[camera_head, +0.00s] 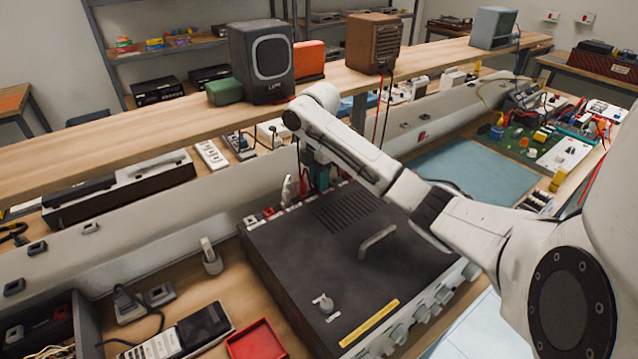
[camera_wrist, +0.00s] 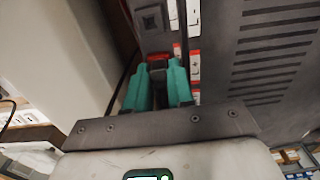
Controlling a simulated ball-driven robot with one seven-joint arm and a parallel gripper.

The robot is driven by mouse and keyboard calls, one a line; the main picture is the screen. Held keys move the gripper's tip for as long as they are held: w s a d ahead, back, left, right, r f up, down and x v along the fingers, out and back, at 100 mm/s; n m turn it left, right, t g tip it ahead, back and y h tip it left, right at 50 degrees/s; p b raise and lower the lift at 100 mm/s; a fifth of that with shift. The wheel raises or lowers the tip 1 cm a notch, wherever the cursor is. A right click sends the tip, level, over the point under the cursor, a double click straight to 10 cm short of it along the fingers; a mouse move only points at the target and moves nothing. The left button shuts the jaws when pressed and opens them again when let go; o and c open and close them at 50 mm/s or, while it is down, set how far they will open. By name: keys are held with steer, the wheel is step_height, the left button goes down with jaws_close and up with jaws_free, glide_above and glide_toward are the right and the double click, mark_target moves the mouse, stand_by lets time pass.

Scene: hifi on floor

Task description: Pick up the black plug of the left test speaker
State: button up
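The left test speaker is probably the black one (camera_head: 262,62) on the wooden shelf. A thin dark cable hangs below it, toward the back of the dark amplifier box (camera_head: 300,270). My gripper (camera_head: 319,176) points down behind the box's rear edge. In the wrist view its two teal fingers (camera_wrist: 159,88) stand a narrow gap apart. A small dark block (camera_wrist: 157,72), perhaps the black plug, shows between the fingertips, below a red piece. I cannot tell whether the fingers press on it. A dark cable runs just left of the fingers.
A brown speaker (camera_head: 373,42) and a grey speaker (camera_head: 492,28) stand farther along the shelf (camera_head: 130,130). Red and white connectors line the box's rear edge, close to my fingers. A pale panel (camera_head: 150,240) runs behind the box. A blue mat (camera_head: 475,172) lies to the right.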

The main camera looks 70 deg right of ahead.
jaws_close()
steer(key=shift+r, duration=0.15)
